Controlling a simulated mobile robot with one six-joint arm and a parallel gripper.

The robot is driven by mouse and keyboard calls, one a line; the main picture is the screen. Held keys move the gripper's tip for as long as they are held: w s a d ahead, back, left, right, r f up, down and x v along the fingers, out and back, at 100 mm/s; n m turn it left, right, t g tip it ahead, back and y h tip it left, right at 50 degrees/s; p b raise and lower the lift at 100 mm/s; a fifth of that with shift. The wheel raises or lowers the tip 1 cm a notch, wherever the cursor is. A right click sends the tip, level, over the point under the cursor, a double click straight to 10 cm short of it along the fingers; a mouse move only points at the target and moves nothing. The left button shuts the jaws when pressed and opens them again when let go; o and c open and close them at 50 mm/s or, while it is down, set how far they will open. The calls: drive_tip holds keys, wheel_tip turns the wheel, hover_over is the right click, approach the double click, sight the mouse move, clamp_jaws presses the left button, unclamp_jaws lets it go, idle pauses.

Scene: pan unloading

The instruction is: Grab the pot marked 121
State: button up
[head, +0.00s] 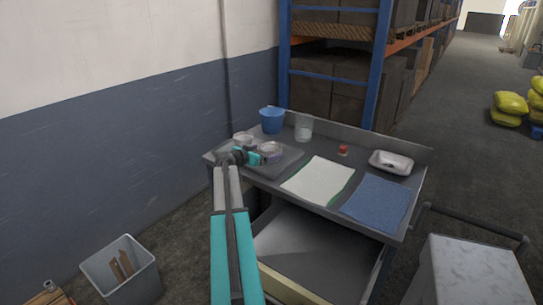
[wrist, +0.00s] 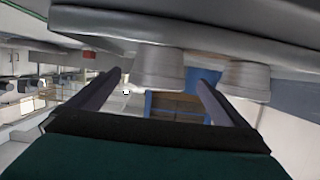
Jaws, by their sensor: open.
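Two small round silver pots, a front one (head: 270,149) and a back one (head: 243,138), stand on a dark grey tray (head: 284,160) at the table's left end. My gripper (head: 258,156) is low over the tray, close to the front pot. In the wrist view, which looks upside down, one pot (wrist: 158,72) appears between the open fingers (wrist: 160,78). Another pot (wrist: 241,80) appears beyond the right finger. I cannot tell whether the fingers reach around the pot. No number is readable on either pot.
A blue bucket (head: 272,120) and a clear beaker (head: 303,128) stand behind the tray. A white cloth (head: 318,180), a blue cloth (head: 377,202), a small red item (head: 343,150) and a white dish (head: 391,162) lie to the right. A raised back edge borders the table.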

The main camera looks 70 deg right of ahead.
sight(276, 149)
drive_tip(key=shift+r+p+x, duration=0.2)
drive_tip(key=shift+p+x, duration=0.8)
drive_tip(key=shift+x, duration=1.5)
drive_tip(key=shift+s+f, duration=0.15)
drive_tip(key=c, duration=1.1)
drive_tip(key=shift+c, duration=0.2)
drive_tip(key=shift+r+b, duration=0.65)
drive_tip(key=shift+r, duration=0.9)
drive_tip(key=shift+a+r, duration=0.2)
drive_tip(key=shift+a, duration=0.15)
drive_tip(key=s+a+r+b, duration=0.1)
drive_tip(key=s+a+b, duration=0.2)
drive_tip(key=a, duration=1.2)
drive_tip(key=shift+r+b, duration=0.3)
drive_tip(key=shift+b, duration=0.65)
